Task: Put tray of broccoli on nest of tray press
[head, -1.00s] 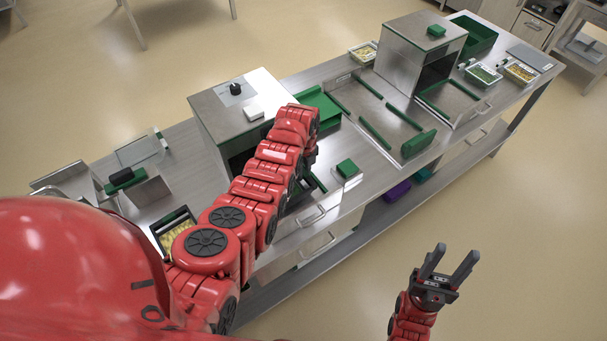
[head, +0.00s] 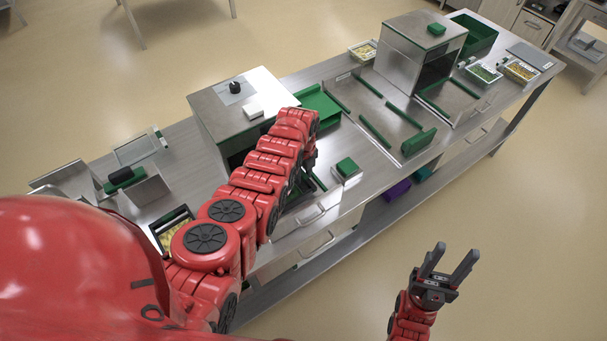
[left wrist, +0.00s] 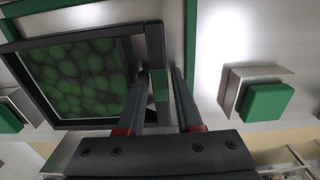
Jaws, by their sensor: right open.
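The tray of broccoli (left wrist: 80,77) has a black rim and green contents, at the upper left of the left wrist view. My left gripper (left wrist: 162,75) is at the tray's right-hand rim, one finger on each side of it. A gap shows between the fingers, and I cannot tell whether they touch the rim. In the head view my left arm hides this gripper and most of the area beneath it. The tray press (head: 240,105) is the steel housing with a black knob. Its nest cannot be made out clearly. My right gripper (head: 446,265) is open and empty, off the bench's front side.
A green button block (head: 347,168) stands right of my left arm. A second steel machine (head: 420,50), green guide rails (head: 375,132) and filled trays (head: 484,73) are farther right. Another filled tray (head: 158,236) is at the left. Floor in front is clear.

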